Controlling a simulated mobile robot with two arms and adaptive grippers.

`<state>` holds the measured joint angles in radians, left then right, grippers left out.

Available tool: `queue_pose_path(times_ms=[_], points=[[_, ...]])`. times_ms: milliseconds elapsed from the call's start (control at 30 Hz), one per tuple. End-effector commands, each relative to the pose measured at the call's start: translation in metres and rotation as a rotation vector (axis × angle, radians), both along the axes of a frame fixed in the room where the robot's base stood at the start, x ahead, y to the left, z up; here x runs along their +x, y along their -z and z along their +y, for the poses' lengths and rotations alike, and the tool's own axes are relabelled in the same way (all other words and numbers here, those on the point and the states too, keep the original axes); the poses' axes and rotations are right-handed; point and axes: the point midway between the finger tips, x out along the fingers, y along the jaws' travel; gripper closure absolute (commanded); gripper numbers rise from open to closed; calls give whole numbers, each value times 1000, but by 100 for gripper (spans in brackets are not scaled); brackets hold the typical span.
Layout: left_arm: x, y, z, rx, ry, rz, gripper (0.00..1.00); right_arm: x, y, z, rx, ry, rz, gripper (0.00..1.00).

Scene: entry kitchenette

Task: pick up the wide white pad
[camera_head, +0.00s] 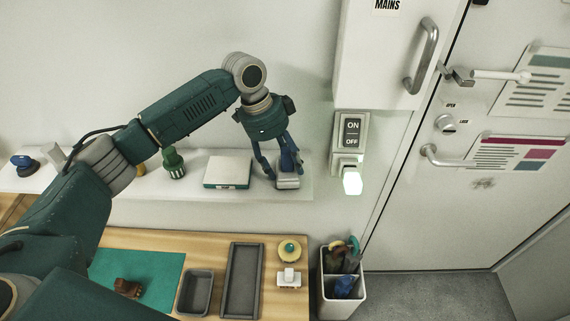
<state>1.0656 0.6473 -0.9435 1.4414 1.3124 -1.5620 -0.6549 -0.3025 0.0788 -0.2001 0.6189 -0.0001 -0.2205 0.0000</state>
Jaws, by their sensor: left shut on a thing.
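A wide white pad (228,168) with a green front edge lies flat on the white wall shelf, left of my left gripper. My left gripper (281,171) points down at the right part of the shelf, apart from this pad. Its blue fingers are shut on a small pale grey block (288,182), which is at the shelf surface; I cannot tell whether it is touching or just above it. The fingers hide part of the block. My right gripper is not in view.
The white shelf (205,190) also holds a green knob-like thing (173,163) and a dark blue object (24,163). Below, a wooden counter bears a green mat (150,268), grey trays (241,280) and small items.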

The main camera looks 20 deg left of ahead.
Motion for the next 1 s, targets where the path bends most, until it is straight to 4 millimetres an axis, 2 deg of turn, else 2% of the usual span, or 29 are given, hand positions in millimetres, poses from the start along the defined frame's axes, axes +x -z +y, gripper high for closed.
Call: queue_pose_path(times_ms=[167,267,367,700,900,1000], points=[[1,-13,0,0,0,-2,87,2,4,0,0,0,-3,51],[1,-29,-1,-2,2,-5,87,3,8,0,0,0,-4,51],[2,-53,-1,-2,0,-7,87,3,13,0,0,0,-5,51],[1,-150,-1,-3,2,-6,87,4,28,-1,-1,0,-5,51],[1,-185,-1,-1,-1,-3,87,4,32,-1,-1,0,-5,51],[1,-194,-1,-2,0,-1,87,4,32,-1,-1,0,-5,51]])
